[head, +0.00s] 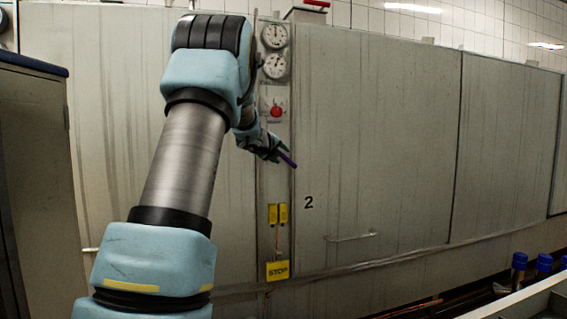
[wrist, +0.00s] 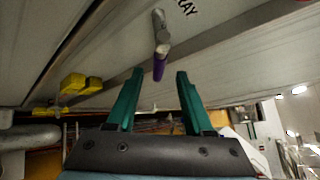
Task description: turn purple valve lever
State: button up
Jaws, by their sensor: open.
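The purple valve lever (head: 288,160) sticks out from the narrow panel strip, pointing down and to the right in the head view. In the wrist view the purple lever (wrist: 159,67) hangs at the end of a silver shaft (wrist: 159,25). My gripper (head: 271,152) is at the lever in the head view and partly covers its upper end. In the wrist view my gripper (wrist: 160,76) is open, with one green finger on each side of the lever's purple end. Neither finger appears to touch it.
Above the lever are a red knob (head: 276,111) and two round gauges (head: 274,36). A large grey panel marked 2 (head: 380,150) is at right. Blue-capped items (head: 519,261) stand at lower right.

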jog(key=b+v, duration=0.1)
jog(key=v, duration=0.5)
jog(key=shift+s+r, duration=0.1)
jog(key=shift+s, duration=0.05)
jog(key=s+a+f+n+g+y, duration=0.3)
jog(key=s+a+f+n+y, duration=0.45)
jog(key=s+f+n, duration=0.65)
jog(key=s+f+n+g, duration=0.2)
jog(key=s+f+n, duration=0.3)
jog(key=s, duration=0.3)
jog(key=s+a+f+n+g+h, duration=0.1)
jog(key=s+f+n+g, duration=0.2)
jog(key=s+f+n, duration=0.2)
jog(key=s+f+n+g, duration=0.3)
jog(key=s+f+n, duration=0.2)
jog(key=s, duration=0.7)
jog(key=shift+a+f+n, duration=0.3)
jog(key=shift+a, duration=0.05)
jog(key=shift+w+h, duration=0.25)
